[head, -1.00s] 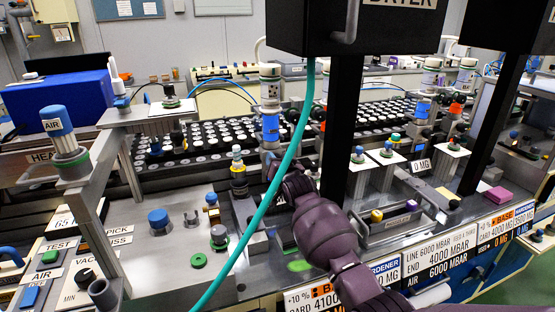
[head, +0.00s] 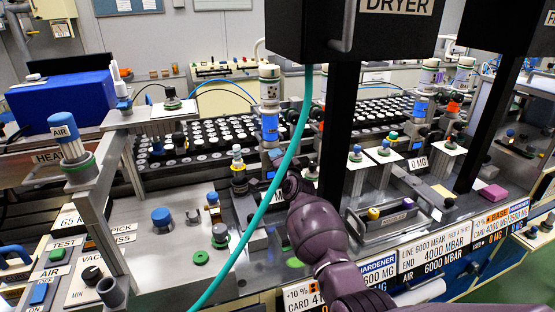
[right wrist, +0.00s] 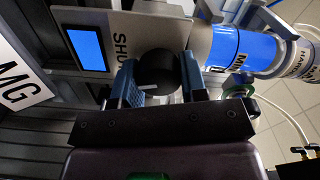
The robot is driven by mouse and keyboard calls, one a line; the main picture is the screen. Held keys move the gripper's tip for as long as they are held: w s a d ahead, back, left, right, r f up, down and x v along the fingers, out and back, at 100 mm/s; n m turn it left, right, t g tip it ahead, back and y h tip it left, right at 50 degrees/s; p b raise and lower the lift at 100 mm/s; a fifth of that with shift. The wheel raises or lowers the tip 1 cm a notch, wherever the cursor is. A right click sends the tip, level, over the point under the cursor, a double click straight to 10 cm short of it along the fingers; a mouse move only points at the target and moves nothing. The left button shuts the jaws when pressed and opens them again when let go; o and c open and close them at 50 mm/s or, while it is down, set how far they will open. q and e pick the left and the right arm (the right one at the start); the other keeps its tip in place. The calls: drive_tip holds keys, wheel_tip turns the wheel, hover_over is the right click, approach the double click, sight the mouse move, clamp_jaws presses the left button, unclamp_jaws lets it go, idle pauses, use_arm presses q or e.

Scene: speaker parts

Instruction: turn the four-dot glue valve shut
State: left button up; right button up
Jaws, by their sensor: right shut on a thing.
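In the right wrist view a round black valve knob (right wrist: 158,70) sits on a grey plate (right wrist: 140,18) with lettering that starts "SHU". My right gripper (right wrist: 160,80) has one finger on each side of the knob and is shut on it. A blue cylinder (right wrist: 222,47) with lettering joins the plate on the right. In the head view my right gripper (head: 280,182) is at the glue station below a blue-banded cylinder (head: 270,127), and its wrist hides the knob. I cannot make out any dots. My left gripper is not in view.
A teal hose (head: 272,172) hangs across the head view in front of the station. The black dryer post (head: 338,125) stands just right of my right gripper. A fixture with yellow and purple knobs (head: 388,212) lies to the right. Bare worktop (head: 150,255) shows at left.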

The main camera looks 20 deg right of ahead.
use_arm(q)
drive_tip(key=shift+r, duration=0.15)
use_arm(e)
drive_tip(key=shift+m, duration=1.7)
drive_tip(key=o, duration=0.9)
use_arm(q)
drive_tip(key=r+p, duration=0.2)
drive_tip(key=p, duration=0.1)
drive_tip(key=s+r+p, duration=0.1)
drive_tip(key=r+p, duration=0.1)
drive_tip(key=p, duration=0.1)
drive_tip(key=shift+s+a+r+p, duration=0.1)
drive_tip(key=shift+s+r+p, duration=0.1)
drive_tip(key=shift+p, duration=0.15)
use_arm(e)
drive_tip(key=s, duration=1)
drive_tip(key=shift+s+d, duration=0.2)
drive_tip(key=shift+s, duration=0.2)
